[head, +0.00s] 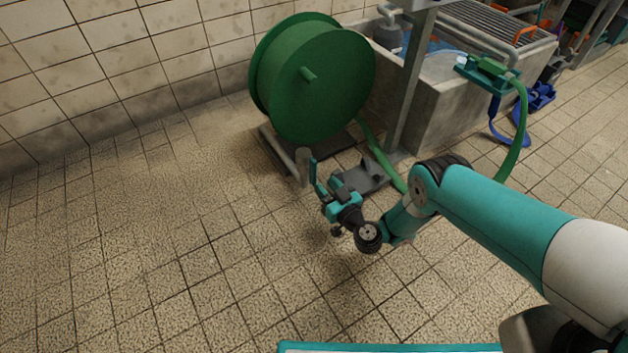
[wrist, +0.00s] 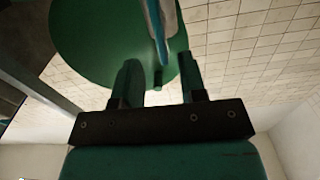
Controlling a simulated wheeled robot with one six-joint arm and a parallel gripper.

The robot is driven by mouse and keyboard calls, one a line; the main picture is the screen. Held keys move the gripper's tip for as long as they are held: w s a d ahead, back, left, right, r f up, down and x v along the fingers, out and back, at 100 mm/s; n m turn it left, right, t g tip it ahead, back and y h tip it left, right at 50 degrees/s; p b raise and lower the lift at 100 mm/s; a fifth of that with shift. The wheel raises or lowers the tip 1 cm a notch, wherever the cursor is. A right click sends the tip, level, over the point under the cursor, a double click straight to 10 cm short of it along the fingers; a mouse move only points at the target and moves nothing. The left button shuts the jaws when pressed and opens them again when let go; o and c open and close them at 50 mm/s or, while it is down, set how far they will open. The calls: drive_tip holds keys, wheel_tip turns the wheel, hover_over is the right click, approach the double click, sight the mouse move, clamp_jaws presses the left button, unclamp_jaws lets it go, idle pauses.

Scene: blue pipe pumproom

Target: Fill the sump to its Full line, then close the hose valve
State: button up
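The sump (head: 455,105) is a grey concrete basin right of the green hose reel (head: 325,85). Blue water (head: 437,46) shows inside, but I cannot make out the Full line. The green hose (head: 521,130) runs up to a teal holder (head: 488,70) on the sump rim. A grey upright pipe (head: 303,165) stands by the reel's base. My gripper (head: 327,183) is beside it, low over the floor. In the wrist view my gripper (wrist: 160,80) has its fingers apart, with a blue lever (wrist: 157,30) just beyond the fingertips. I cannot tell whether they touch.
A grey metal post (head: 408,80) rises between the reel and the sump. A grey bracket (head: 365,176) lies on the floor by my gripper. A blue object (head: 541,96) is on the floor at right. The tiled floor (head: 130,250) at left is clear.

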sight(315, 174)
drive_tip(key=b+x, duration=0.5)
drive_tip(key=shift+w+a+f, duration=0.2)
drive_tip(key=shift+a, duration=0.05)
drive_tip(key=shift+b+x, duration=0.7)
drive_tip(key=shift+x, duration=0.15)
drive_tip(key=shift+r, duration=0.25)
clamp_jaws()
